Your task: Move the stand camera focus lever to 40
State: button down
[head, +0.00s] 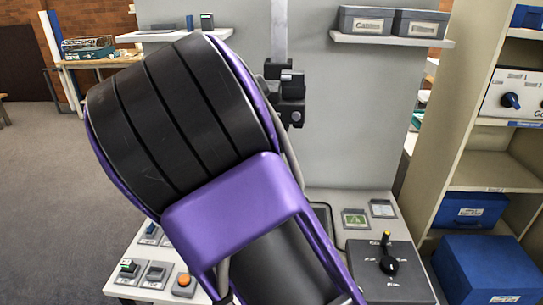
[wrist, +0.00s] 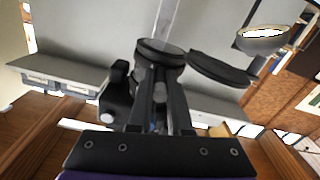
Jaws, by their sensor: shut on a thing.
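The stand camera (head: 290,95) is a black body on a pale upright column in the head view, partly hidden behind my purple and black arm. The two dark fingers are close together at the lens ring, shut on a small part there that appears to be the focus lever. The fingers mostly hide it. No scale or 40 mark is legible. The head view does not show my fingertips.
A bench (head: 335,200) below holds a dark control box (head: 385,285) with a yellow-tipped black handle, and several switches with an orange button (head: 183,282). A shelf (head: 395,40) with grey boxes is behind right. A cabinet (head: 480,150) with blue boxes stands at right. Floor at left is clear.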

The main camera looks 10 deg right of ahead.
dwell(0.4)
jog(key=c, duration=0.8)
grip_release()
jog(key=shift+c, duration=0.2)
jog(key=shift+s, duration=0.1)
